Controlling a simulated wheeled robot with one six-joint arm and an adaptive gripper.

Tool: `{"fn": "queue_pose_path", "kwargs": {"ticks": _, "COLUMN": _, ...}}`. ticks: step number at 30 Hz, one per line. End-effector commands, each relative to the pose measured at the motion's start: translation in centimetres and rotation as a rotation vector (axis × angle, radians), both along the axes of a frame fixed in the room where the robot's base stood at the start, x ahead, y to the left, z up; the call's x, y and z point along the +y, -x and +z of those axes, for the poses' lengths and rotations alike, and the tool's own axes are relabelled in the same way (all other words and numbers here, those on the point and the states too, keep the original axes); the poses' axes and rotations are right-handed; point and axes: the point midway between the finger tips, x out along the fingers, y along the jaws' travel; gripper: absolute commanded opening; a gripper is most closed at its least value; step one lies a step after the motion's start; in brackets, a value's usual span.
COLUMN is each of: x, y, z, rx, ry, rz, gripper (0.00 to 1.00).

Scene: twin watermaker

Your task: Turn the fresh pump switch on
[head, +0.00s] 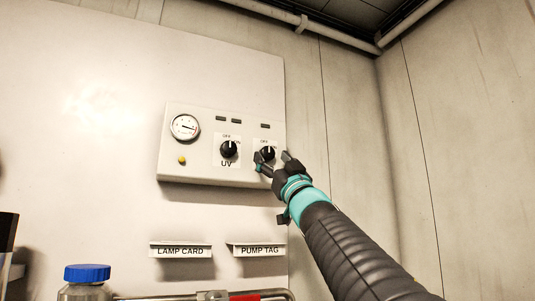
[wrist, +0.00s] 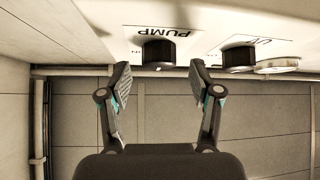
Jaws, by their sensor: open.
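The pump switch is a black round knob (head: 267,152) on the right of a pale control box (head: 205,176). Its white mark points roughly up, toward the OFF lettering. In the wrist view the pump knob (wrist: 158,53) shows below an upside-down PUMP label (wrist: 164,31). My gripper (head: 273,158) is open in front of it, and partly covers the knob's surroundings in the head view. In the wrist view my fingertips (wrist: 160,68) stand on either side of the knob's line, with gaps; I see no contact.
A similar UV knob (head: 229,149) sits just left of the pump knob, with a gauge (head: 185,127) and a yellow button (head: 182,160) further left. LAMP CARD (head: 181,251) and PUMP TAG (head: 259,250) holders are below. A blue-capped bottle (head: 87,274) stands lower left.

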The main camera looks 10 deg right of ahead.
Motion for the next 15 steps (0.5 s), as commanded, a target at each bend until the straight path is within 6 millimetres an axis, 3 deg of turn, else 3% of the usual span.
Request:
{"fn": "queue_pose_path", "kwargs": {"ticks": 14, "x": 0.27, "y": -0.94, "z": 0.91, "rx": 0.001, "ry": 0.000, "rz": -0.002, "gripper": 0.64}}
{"fn": "queue_pose_path", "kwargs": {"ticks": 15, "x": 0.28, "y": -0.93, "z": 0.92, "rx": 0.001, "ry": 0.000, "rz": -0.002, "gripper": 0.56}}
